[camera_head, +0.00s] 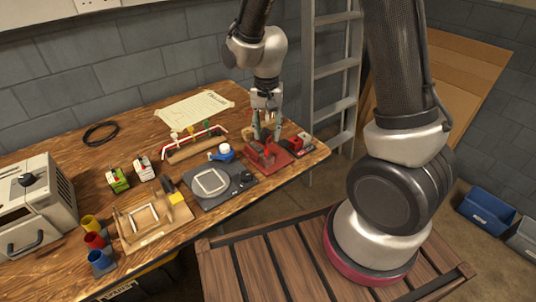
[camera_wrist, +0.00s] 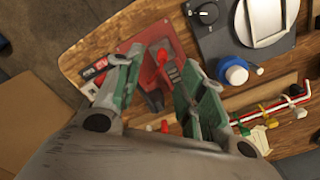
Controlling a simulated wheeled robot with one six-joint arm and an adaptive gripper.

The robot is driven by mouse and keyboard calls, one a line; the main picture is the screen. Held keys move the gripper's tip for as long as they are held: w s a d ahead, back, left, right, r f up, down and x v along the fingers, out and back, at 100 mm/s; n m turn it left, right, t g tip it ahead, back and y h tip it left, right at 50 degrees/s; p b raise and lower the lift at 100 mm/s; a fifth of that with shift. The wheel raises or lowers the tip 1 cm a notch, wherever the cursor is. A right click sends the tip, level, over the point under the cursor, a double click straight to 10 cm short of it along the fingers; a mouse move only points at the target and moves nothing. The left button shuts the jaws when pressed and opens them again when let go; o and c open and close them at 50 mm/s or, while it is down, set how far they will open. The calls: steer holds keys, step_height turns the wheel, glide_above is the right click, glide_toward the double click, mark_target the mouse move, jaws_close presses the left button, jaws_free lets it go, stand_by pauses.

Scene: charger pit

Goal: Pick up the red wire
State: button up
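A thin red wire (camera_head: 186,131) with bent ends runs along a wooden bar on the bench, left of my gripper. My gripper (camera_head: 266,136) points down over a red clamp-like device (camera_head: 266,157) near the bench's right end. No held object shows.
A paper sheet (camera_head: 195,108) lies behind. A ladder (camera_head: 333,72) stands beyond the bench end.

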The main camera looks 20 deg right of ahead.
mark_target(267, 147)
steer(key=shift+w+m, duration=0.15)
steer(key=shift+m, duration=0.25)
steer(key=shift+f, duration=0.4)
step_height(267, 147, down, 7)
steer(key=shift+a, duration=0.1)
jaws_close()
